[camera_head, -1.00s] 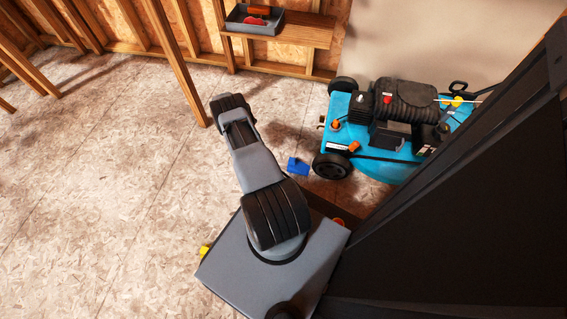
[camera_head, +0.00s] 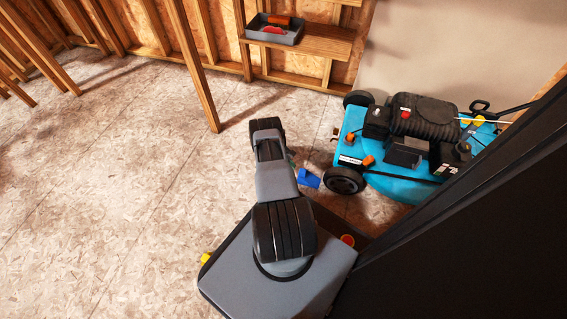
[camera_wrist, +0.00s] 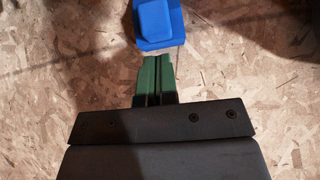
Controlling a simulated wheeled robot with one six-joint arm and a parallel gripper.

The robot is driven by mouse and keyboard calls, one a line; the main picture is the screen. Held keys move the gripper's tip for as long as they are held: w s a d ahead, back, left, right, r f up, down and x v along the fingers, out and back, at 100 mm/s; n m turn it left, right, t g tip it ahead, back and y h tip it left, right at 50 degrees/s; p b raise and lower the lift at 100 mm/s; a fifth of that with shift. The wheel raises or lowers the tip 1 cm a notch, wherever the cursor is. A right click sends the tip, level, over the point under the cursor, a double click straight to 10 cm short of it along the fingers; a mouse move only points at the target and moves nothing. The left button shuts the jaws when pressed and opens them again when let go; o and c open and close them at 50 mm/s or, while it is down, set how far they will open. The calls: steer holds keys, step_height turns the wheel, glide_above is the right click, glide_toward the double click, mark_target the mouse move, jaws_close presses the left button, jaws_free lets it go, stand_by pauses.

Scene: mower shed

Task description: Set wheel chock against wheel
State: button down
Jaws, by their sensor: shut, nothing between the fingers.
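The wheel chock (camera_head: 308,178) is a small blue block on the floor, just left of the mower's near front wheel (camera_head: 344,181), with a small gap seeming to lie between them. The mower (camera_head: 392,186) has a light blue deck and a black engine. In the wrist view the blue chock (camera_wrist: 157,22) lies just beyond the fingertips at the top edge, partly cut off. My gripper (camera_wrist: 157,62) has green fingers, shut and empty, pointing at the chock. Whether the fingertips touch it I cannot tell. In the head view my arm mostly hides the gripper.
A wooden shelf (camera_head: 318,47) on the back wall holds a grey tray (camera_head: 249,32) with orange and red items. A wooden post (camera_head: 190,70) stands left of my arm. The chipboard floor (camera_head: 90,190) on the left is clear. A dark panel fills the right.

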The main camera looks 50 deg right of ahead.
mark_target(302, 171)
steer(key=shift+s+d, duration=0.2)
steer(key=shift+s, duration=0.7)
steer(key=s, duration=0.2)
steer(key=s+d, duration=0.1)
steer(key=s, duration=0.3)
steer(key=shift+s+d, duration=0.1)
steer(key=shift+d, duration=0.25)
steer(key=shift+w+a+f, duration=0.1)
steer(key=shift+w, duration=0.3)
steer(key=w, duration=0.2)
steer(key=shift+w+a, duration=0.35)
steer(key=shift+w, duration=0.05)
steer(key=p+v, duration=0.3)
steer(key=v, duration=0.7)
steer(key=shift+w, duration=0.2)
steer(key=shift+a, duration=0.1)
